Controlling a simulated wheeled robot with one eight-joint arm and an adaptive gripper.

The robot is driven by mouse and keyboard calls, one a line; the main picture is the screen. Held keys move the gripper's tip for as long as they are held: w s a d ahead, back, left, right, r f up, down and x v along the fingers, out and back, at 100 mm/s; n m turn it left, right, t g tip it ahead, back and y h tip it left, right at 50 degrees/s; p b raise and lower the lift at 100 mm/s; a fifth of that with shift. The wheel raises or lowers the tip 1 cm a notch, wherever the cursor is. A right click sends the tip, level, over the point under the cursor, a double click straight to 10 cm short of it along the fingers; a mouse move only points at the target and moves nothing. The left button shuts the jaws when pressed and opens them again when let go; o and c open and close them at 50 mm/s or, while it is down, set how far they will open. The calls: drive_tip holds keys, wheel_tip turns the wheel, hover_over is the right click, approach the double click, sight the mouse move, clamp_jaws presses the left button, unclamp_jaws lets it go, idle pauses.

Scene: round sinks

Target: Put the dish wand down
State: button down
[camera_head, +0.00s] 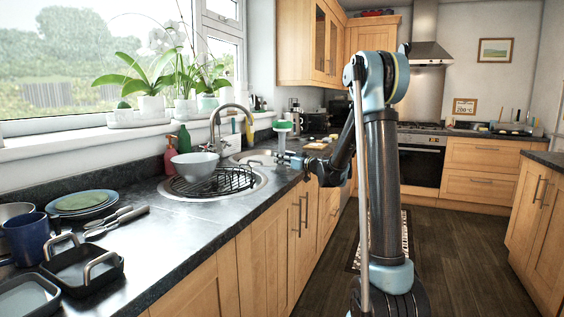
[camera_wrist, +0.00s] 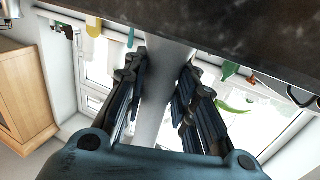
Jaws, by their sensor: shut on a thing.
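The dish wand (camera_head: 283,127) shows in the head view above the counter, right of the tap, with a green and white upper part. My gripper (camera_head: 284,158) is just below it at the far round sink, its fingers small and hard to make out there. In the wrist view, the pale shaft of the dish wand (camera_wrist: 162,85) runs between the two dark fingers of my gripper (camera_wrist: 160,92). The gripper is shut on it. The wand looks upright in the head view. Whether its lower end touches anything is hidden.
The near round sink (camera_head: 175,193) holds a dark rack (camera_head: 232,180) and a grey bowl (camera_head: 195,165). Soap bottles (camera_head: 170,155) and the tap (camera_head: 217,125) stand behind. Plates (camera_head: 85,203), a blue mug (camera_head: 27,238) and pans (camera_head: 80,265) crowd the near counter. Bare counter (camera_head: 170,230) lies in front of the near sink.

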drive_tip(key=c, duration=1.3)
unclamp_jaws()
drive_tip(key=shift+f, duration=0.1)
drive_tip(key=shift+f, duration=0.2)
drive_tip(key=s+a+v, duration=0.1)
drive_tip(key=v, duration=1.6)
drive_tip(key=s+f+m+g+h, duration=0.2)
drive_tip(key=s+f+g+h, duration=0.15)
drive_tip(key=s, duration=0.65)
drive_tip(key=s+f+m+g+h, duration=0.1)
drive_tip(key=s+f+g+h, duration=0.3)
drive_tip(key=s, duration=0.7)
drive_tip(key=s+d+f+m+h, duration=0.2)
drive_tip(key=s+d+f, duration=0.2)
drive_tip(key=s+d, duration=0.1)
drive_tip(key=s+d+f+m+g+h, duration=0.1)
drive_tip(key=s+d+f, duration=0.3)
drive_tip(key=s, duration=0.4)
drive_tip(key=s+d+f+m+g+h, duration=0.1)
drive_tip(key=s+d+f+m+h, duration=0.2)
drive_tip(key=s+d+f, duration=0.2)
drive_tip(key=shift+s+d+m, duration=0.4)
drive_tip(key=shift+s+d, duration=0.35)
drive_tip(key=shift+s, duration=0.3)
